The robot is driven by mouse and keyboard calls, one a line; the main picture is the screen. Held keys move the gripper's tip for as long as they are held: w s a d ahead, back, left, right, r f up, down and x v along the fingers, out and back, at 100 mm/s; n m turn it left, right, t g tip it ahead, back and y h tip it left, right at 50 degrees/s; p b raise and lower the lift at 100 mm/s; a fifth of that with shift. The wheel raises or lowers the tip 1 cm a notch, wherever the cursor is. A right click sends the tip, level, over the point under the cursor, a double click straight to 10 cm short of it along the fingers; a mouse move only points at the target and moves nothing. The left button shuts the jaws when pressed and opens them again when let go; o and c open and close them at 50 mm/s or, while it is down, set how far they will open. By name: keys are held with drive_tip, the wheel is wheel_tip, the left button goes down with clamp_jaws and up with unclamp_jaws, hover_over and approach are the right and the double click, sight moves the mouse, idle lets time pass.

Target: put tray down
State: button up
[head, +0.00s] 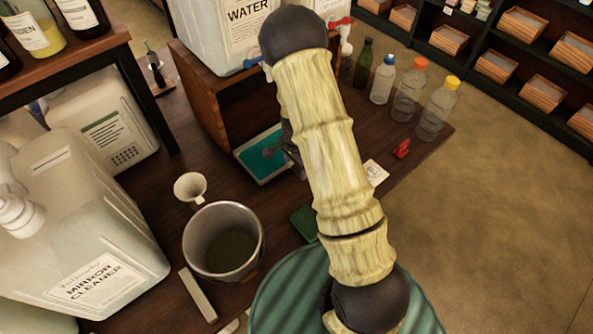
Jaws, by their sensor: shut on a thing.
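A tray (252,164) with a teal floor and a pale rim is at the open front of a wooden stand, below the water container. My arm crosses the middle of the view and covers the tray's right side. My gripper (273,149) shows only as a small dark shape over the tray, at the arm's left edge. It is shut on the tray; the fingertips are mostly hidden. I cannot tell whether the tray touches the table.
The wooden stand (200,100) bears the water container (222,35). A metal bucket (223,240) and white funnel (190,187) are at lower left, beside a mirror cleaner jug (75,220). Several bottles (408,90) line the table's right side. A green sponge (305,223) lies nearer.

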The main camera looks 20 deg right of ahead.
drive_tip(key=shift+f, duration=1.5)
drive_tip(key=shift+f, duration=0.15)
drive_tip(key=o, duration=1.1)
wheel_tip(320, 180, up, 12)
drive_tip(key=shift+f, duration=0.1)
drive_tip(key=shift+s+r, duration=0.1)
drive_tip(key=shift+r, duration=0.15)
